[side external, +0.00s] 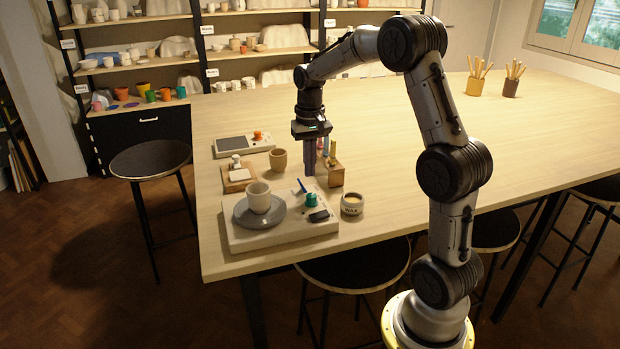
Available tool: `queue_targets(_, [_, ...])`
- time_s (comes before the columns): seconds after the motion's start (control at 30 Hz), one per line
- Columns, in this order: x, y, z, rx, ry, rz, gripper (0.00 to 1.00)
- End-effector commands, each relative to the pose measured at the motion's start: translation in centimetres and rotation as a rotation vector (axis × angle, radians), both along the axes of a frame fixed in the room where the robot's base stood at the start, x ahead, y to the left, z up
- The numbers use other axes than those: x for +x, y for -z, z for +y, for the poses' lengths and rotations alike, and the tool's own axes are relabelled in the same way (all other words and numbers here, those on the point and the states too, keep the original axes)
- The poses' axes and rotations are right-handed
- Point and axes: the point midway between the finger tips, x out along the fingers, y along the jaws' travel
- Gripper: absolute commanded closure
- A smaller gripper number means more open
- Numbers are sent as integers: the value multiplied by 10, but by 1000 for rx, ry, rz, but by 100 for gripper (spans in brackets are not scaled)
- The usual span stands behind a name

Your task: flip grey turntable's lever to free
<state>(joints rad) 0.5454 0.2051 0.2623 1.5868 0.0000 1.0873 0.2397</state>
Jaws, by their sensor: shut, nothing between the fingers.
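The grey turntable (242,216) is a round disc on a pale box-shaped base (284,236) near the table's front left corner. A beige cup (259,197) stands on the disc. A small blue lever (299,186) sticks up, tilted, at the back right of the base. In front of it are a teal knob (312,199) and a dark rectangular part (319,216). My gripper (309,174) points down, shut and empty, just behind and slightly right of the blue lever in the picture. Whether it touches the lever I cannot tell.
A wooden block with small bottles (330,165) stands close right of my gripper. A jar (352,204) stands right of the base. Behind are a cup (278,159), a wooden board with white items (238,175) and a panel with an orange knob (243,144). The table's right side is mostly clear.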

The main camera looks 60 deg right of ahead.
Motion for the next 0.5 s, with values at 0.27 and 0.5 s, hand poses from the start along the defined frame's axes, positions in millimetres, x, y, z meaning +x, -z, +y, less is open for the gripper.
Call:
queue_targets(0.27, [-2,-20,-3,-1,1,-1,100])
queue_targets(0.5, [-4,-37,-5,-1,1,-1,100])
